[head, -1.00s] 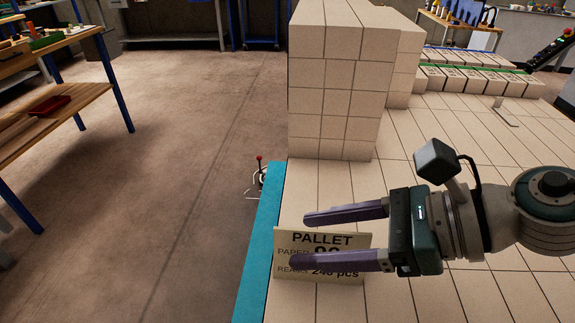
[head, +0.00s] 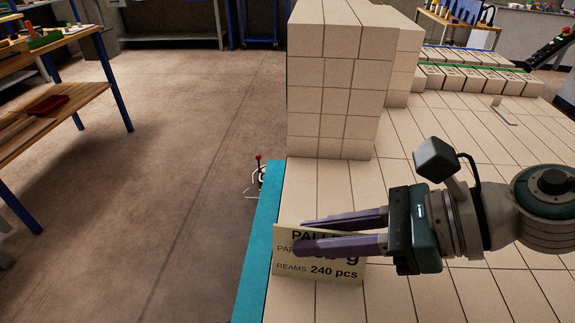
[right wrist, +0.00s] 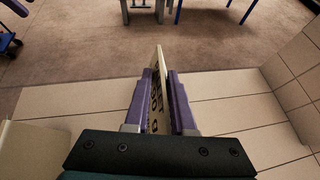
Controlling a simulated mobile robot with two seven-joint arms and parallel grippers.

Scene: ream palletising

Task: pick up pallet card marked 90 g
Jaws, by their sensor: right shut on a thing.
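The pallet card (head: 320,271) is a cream sign with black print, standing upright at the front left edge of the ream layer. I can read "REAMS 240 pcs" and part of "PALLET" and a "g"; the paper weight number is hidden behind a finger. My right gripper (head: 322,236) reaches in from the right with purple fingers, one on each side of the card. In the right wrist view the card (right wrist: 157,95) stands edge-on between the fingers (right wrist: 160,95), which are shut on it. My left gripper is not in view.
A tall stack of wrapped reams (head: 333,85) stands behind the card. Ream tops form a flat layer (head: 450,150) to the right. A teal edge (head: 258,245) borders the layer at left, with open floor (head: 180,180) beyond. A wooden bench (head: 55,110) stands far left.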

